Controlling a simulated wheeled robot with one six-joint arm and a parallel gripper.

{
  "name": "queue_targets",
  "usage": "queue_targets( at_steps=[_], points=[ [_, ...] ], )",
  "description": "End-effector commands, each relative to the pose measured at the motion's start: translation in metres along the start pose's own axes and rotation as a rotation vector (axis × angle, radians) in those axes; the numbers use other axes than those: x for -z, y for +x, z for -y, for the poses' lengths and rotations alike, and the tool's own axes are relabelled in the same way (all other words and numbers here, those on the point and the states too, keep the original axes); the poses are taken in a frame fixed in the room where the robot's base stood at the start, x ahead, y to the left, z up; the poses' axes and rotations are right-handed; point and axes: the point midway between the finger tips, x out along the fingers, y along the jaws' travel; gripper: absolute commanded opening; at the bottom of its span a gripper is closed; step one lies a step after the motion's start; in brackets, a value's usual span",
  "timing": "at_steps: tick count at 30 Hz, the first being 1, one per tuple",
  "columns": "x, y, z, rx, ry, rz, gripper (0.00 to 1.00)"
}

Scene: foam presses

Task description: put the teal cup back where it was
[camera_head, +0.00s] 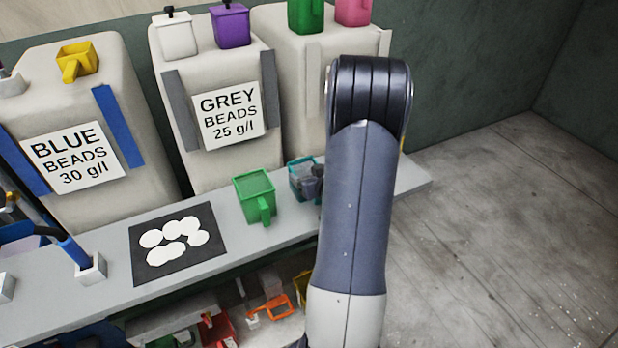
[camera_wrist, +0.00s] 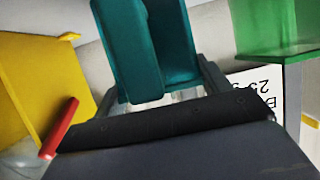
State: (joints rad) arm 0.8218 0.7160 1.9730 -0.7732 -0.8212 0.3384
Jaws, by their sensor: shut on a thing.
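The teal cup (camera_head: 302,180) shows in the head view over the right part of the grey shelf (camera_head: 405,187), just left of my arm. Grey contents seem to show inside it. In the wrist view the teal cup (camera_wrist: 150,50) fills the top middle, with its handle towards me. My gripper (camera_head: 317,182) is shut on it, with a finger on either side in the wrist view (camera_wrist: 158,92). My arm hides part of the gripper and the shelf behind. I cannot tell whether the cup touches the shelf.
A green cup (camera_head: 255,195) stands on the shelf to the left. A black mat (camera_head: 150,262) with several white discs lies further left. Large bins labelled blue (camera_head: 75,160) and grey (camera_head: 230,117) stand behind, with cups on top. Coloured items (camera_head: 270,306) lie below the shelf.

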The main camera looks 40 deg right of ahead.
Motion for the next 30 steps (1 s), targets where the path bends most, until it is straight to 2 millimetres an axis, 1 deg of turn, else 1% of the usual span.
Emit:
queue_targets(
  at_steps=[1,4,12,16,17,18,24,25,30],
  points=[
    [-0.006,0.002,0.0,0.0,0.002,0.002,0.49],
    [-0.012,0.005,0.0,0.0,0.0,0.001,0.49],
    [-0.012,0.005,0.0,-0.001,-0.001,-0.002,0.49],
    [-0.016,0.007,0.0,-0.001,-0.001,-0.001,0.49],
    [-0.016,0.007,0.0,-0.001,-0.001,-0.001,0.73],
    [-0.015,0.006,0.0,-0.001,-0.001,-0.001,0.76],
    [-0.015,0.006,0.0,-0.001,-0.001,-0.001,0.92],
    [-0.015,0.006,0.0,-0.001,-0.001,-0.001,0.94],
    [-0.015,0.006,0.0,-0.001,-0.001,-0.001,0.94]
  ],
)
